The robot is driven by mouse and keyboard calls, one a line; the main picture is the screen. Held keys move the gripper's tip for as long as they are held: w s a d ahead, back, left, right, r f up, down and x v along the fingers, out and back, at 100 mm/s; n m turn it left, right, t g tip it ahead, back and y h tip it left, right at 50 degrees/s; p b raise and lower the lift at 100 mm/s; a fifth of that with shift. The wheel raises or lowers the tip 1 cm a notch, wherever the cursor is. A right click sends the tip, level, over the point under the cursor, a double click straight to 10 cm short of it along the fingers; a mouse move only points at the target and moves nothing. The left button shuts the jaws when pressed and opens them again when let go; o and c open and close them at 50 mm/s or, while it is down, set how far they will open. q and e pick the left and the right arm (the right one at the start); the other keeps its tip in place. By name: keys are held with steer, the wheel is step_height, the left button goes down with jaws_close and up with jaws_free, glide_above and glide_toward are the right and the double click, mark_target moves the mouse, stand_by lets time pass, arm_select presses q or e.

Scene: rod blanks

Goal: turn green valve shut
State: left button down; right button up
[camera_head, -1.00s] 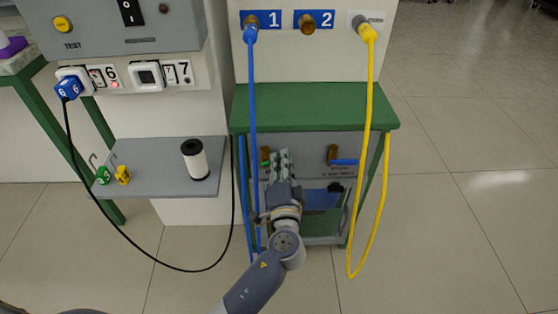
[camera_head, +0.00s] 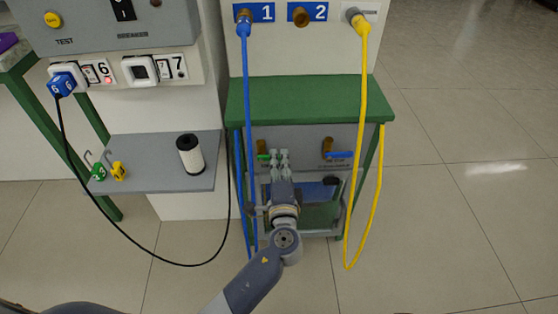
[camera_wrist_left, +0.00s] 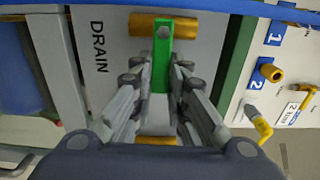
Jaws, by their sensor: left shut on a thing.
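The green valve handle (camera_wrist_left: 162,58) runs from a brass valve body (camera_wrist_left: 165,26) down between my left fingers in the wrist view. In the head view a little green (camera_head: 263,156) shows just left of the fingertips, below the brass body (camera_head: 262,146); the rest is hidden by the gripper. My left gripper (camera_head: 280,157) is shut on the green handle; it also shows in the wrist view (camera_wrist_left: 163,85). My right gripper is not in view.
A blue-handled valve (camera_head: 335,155) sits to the right on the same grey panel, under a green bench top (camera_head: 310,100). A blue hose (camera_head: 247,110) hangs close left of the gripper and a yellow hose (camera_head: 363,130) hangs right. A shelf (camera_head: 150,175) stands left.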

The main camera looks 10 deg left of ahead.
arm_select(q)
steer(key=shift+f, duration=0.1)
steer(key=c, duration=1.6)
jaws_free()
steer(key=shift+o, duration=0.2)
steer(key=v, duration=1.2)
